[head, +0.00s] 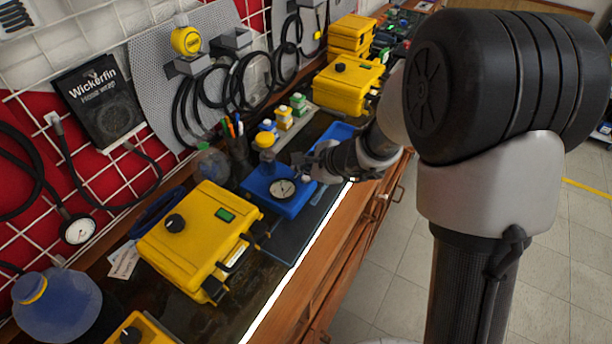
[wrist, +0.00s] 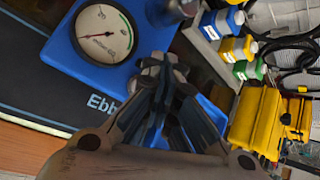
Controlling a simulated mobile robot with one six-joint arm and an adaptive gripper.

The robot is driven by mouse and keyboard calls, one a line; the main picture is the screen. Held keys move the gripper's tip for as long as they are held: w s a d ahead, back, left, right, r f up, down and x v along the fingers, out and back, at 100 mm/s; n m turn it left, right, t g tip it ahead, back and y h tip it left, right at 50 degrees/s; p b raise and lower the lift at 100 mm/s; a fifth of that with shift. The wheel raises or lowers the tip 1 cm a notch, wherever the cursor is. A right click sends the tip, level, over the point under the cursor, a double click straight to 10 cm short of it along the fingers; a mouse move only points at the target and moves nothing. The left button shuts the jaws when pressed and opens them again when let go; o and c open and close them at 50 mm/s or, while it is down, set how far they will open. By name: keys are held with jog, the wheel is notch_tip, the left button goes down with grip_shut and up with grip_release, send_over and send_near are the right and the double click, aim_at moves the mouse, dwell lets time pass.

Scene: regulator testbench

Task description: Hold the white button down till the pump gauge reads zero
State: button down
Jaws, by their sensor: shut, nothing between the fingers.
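The blue pump unit (head: 268,196) stands on the bench with a round white-faced gauge (head: 283,189) on its top. In the wrist view the gauge (wrist: 104,33) is close; its thin needle lies toward the left of the dial, and I cannot read the exact value. Part of the lettering "Ebb" shows on the blue body (wrist: 75,62). My gripper (head: 301,162) is shut and empty, over the right side of the pump. In the wrist view its fingertips (wrist: 164,66) are together beside the gauge. I see no white button; the fingers may hide it. I cannot tell whether they touch the pump.
A yellow case (head: 195,238) stands left of the pump. Small bottles with yellow, blue and green parts (head: 284,118) and a cup of pens (head: 232,145) stand behind. A blue tray (head: 338,133) lies beyond my gripper. A dark mat (head: 290,240) lies bare in front of the pump.

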aim_at(304, 179)
jog(key=shift+r, duration=0.1)
notch_tip(304, 179, up, 5)
jog(key=p, duration=0.4)
dwell(0.4)
